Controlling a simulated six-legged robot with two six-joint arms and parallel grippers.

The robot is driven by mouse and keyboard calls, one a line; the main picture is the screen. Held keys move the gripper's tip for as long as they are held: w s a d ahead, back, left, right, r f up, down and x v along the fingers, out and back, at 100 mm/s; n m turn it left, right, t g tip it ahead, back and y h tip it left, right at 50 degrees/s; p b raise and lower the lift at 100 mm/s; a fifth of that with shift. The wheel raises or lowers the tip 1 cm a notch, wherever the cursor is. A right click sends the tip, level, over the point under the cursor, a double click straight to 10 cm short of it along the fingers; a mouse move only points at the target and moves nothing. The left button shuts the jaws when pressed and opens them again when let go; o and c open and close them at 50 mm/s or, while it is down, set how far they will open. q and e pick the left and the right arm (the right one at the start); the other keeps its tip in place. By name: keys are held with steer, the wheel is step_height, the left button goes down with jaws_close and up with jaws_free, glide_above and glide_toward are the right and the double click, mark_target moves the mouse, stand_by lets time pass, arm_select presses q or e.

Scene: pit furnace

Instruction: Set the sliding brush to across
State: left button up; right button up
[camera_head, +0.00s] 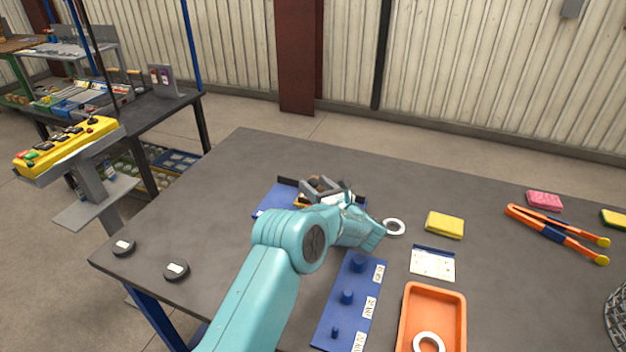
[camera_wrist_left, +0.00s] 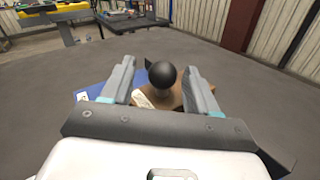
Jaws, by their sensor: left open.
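The sliding brush shows in the left wrist view as a brown block with a black ball knob (camera_wrist_left: 162,74) on top. It sits on a blue base plate (camera_head: 272,200), which lies on the dark table. In the head view the brush (camera_head: 316,184) is mostly hidden behind my gripper. My left gripper (camera_head: 332,190) is open over the plate. In the left wrist view its two fingers (camera_wrist_left: 160,88) stand on either side of the knob, with a gap visible on each side. The brush's exact setting is hidden. My right gripper is not in view.
A white ring (camera_head: 394,227) lies just right of my gripper. A blue peg board (camera_head: 325,322), an orange tray (camera_head: 404,335), a yellow sponge (camera_head: 445,225) and orange tongs (camera_head: 556,232) lie further right. Two black discs (camera_head: 176,270) lie front left. The table's back left is clear.

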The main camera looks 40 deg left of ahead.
arm_select(q)
steer(key=shift+x, duration=1.1)
steer(key=shift+w+f, duration=0.1)
jaws_close()
steer(key=d+b, duration=0.1)
steer(key=d, duration=0.1)
steer(key=w+d+b, duration=0.1)
steer(key=d, duration=0.1)
steer(key=w+d+b, duration=0.1)
steer(key=d, duration=0.1)
steer(key=shift+w+d+f, duration=0.15)
steer(key=shift+d, duration=0.2)
steer(key=shift+d+b, duration=0.3)
steer(key=shift+w, duration=0.1)
jaws_free()
